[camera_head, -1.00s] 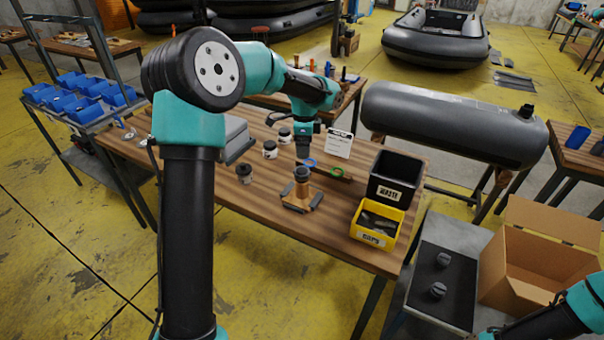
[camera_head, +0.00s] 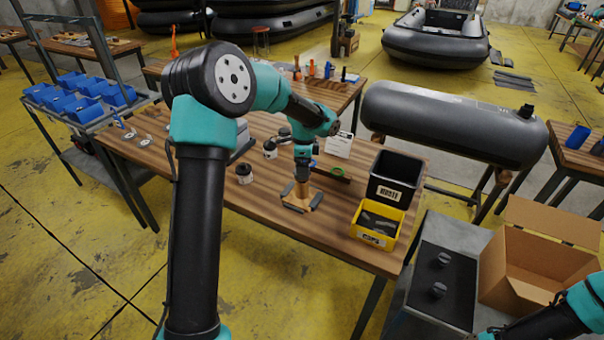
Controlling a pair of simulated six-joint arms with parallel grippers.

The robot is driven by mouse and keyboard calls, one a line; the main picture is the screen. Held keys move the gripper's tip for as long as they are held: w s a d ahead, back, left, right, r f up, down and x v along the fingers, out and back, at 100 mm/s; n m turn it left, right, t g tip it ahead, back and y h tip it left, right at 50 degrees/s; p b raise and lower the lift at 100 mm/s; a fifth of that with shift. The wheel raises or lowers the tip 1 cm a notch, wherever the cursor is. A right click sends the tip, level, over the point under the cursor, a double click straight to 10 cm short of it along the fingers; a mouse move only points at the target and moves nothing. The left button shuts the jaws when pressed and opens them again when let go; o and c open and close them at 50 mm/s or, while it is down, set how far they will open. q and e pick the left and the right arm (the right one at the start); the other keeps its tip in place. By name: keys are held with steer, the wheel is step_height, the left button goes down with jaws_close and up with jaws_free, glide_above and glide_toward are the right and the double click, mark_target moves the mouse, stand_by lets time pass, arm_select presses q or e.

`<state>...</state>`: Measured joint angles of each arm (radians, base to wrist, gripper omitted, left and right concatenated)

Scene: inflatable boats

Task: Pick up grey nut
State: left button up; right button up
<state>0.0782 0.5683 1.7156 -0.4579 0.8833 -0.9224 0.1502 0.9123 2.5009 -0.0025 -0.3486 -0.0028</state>
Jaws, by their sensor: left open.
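My left gripper (camera_head: 302,172) points down over the brown fixture (camera_head: 302,194) with grey feet on the wooden table. It is open, directly above or around the top of the fixture. The dark grey round part on top of this fixture, which may be the grey nut, is now mostly hidden by the gripper. Two other grey round pieces, one farther (camera_head: 444,259) and one nearer (camera_head: 438,290), sit on a black mat at the lower right.
A black bin (camera_head: 393,178) and a yellow bin (camera_head: 377,224) stand right of the fixture. An open cardboard box (camera_head: 536,262) stands at right. The table's front is clear.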

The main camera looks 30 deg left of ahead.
arm_select(q)
steer(key=shift+f, duration=1.35)
steer(key=shift+c, duration=0.4)
steer(key=c, duration=0.9)
